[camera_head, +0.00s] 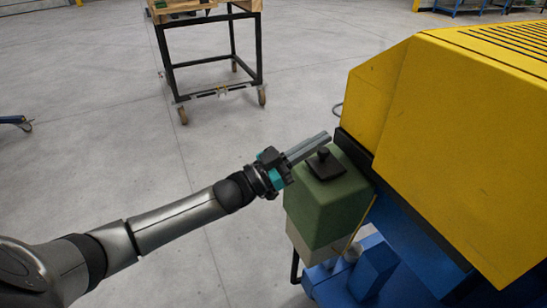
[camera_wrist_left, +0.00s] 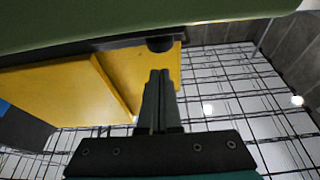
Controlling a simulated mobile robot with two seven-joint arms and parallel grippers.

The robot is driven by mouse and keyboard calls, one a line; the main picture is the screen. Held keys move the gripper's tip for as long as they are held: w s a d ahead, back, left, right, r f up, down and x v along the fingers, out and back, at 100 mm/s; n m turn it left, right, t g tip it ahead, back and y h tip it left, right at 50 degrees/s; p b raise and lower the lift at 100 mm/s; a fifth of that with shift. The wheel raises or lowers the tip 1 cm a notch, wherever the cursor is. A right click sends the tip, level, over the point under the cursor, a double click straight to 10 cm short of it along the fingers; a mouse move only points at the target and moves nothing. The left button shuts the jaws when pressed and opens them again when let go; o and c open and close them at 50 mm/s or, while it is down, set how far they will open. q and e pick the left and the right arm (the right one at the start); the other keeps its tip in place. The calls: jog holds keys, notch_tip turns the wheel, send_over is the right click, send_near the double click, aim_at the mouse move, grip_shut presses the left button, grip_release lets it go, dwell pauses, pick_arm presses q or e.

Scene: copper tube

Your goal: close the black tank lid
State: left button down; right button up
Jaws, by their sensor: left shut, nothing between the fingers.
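The black lid (camera_head: 326,168) with a small raised knob lies on top of the green tank (camera_head: 325,205), beside the yellow machine. It looks flat in the head view, but I cannot tell whether it is fully seated. My left gripper (camera_head: 327,137) is shut and empty, its fingers pointing right along the far left side of the lid. I cannot tell if they touch it. In the left wrist view, which is upside down, the shut fingers (camera_wrist_left: 158,78) point toward a dark knob (camera_wrist_left: 160,44) near the green surface (camera_wrist_left: 120,20). My right gripper is not in view.
The yellow machine (camera_head: 460,110) on its blue base (camera_head: 405,255) blocks the right side close to the tank. A wheeled black cart (camera_head: 208,55) with a wooden top stands farther back. The grey floor to the left is open.

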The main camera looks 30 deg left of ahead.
pick_arm(q)
jog(key=shift+r+p, duration=0.4)
jog(key=shift+r, duration=0.3)
jog(key=p+v, duration=0.1)
jog(key=v, duration=0.9)
jog(key=shift+f, duration=0.2)
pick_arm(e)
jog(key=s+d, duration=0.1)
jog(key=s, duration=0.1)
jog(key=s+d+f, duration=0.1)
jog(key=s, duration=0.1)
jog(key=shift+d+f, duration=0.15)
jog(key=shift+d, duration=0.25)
